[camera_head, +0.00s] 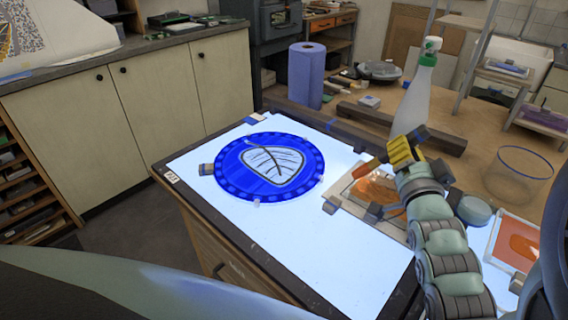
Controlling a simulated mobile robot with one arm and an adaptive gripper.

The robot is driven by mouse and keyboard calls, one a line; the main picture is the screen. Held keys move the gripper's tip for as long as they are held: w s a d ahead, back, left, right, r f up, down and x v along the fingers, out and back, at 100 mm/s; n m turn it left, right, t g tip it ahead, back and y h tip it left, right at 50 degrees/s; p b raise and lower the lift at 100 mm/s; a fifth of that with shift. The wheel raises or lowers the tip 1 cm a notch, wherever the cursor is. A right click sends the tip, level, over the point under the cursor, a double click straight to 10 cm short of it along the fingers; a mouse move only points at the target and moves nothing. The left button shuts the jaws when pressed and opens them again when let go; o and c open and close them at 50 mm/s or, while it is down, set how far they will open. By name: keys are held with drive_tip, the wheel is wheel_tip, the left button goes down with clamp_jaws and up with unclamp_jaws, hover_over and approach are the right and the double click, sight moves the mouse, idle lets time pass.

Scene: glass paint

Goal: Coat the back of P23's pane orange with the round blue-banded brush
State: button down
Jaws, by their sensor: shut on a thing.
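My gripper (392,161) is at the right of the light table, shut on what looks like a brush (366,169), whose orange-red end points left. Its blue band cannot be made out. The end hangs over or near a framed pane (345,189) lying on the lit surface. Orange colour shows on that pane, partly behind my gripper; I cannot tell whether the brush touches it. A round blue glass disc (229,172) with a leaf drawing lies on the left. No P23 label is readable. A tray of orange paint (521,244) sits at the right edge.
Small clamps or blocks (207,169) sit around the disc. A white spray bottle (412,105), a blue paper roll (306,75), dark bars (385,119) and a blue-rimmed round glass (518,176) stand behind. The light table's front surface (300,240) is clear.

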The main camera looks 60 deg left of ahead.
drive_tip(key=shift+w+a+r+b, duration=0.1)
drive_tip(key=shift+w+a+b, duration=0.1)
drive_tip(key=shift+w, duration=0.6)
drive_tip(key=shift+w+a+b, duration=0.2)
drive_tip(key=shift+w+b, duration=0.05)
drive_tip(key=shift+w, duration=0.6)
drive_tip(key=shift+w+a+r+b, duration=0.1)
drive_tip(key=shift+w+a+b, duration=0.1)
drive_tip(key=shift+w, duration=0.6)
drive_tip(key=shift+f+b, duration=0.1)
drive_tip(key=shift+b, duration=0.2)
drive_tip(key=shift+f+b, duration=0.3)
drive_tip(key=shift+b, duration=0.05)
drive_tip(key=shift+d, duration=0.1)
drive_tip(key=shift+w+d+f+p, duration=0.1)
drive_tip(key=shift+w+d+f, duration=0.05)
drive_tip(key=shift+d, duration=0.4)
drive_tip(key=shift+w+d+f+p, duration=0.1)
drive_tip(key=shift+w+d, duration=0.1)
drive_tip(key=shift+d, duration=0.3)
drive_tip(key=shift+w+d+f+p, duration=0.1)
drive_tip(key=shift+w+d+f, duration=0.05)
drive_tip(key=shift+d, duration=0.4)
drive_tip(key=w+d+p, duration=0.2)
drive_tip(key=d, duration=0.6)
drive_tip(key=shift+w+d+r, duration=0.15)
drive_tip(key=shift+w+r, duration=0.05)
drive_tip(key=shift+r, duration=0.05)
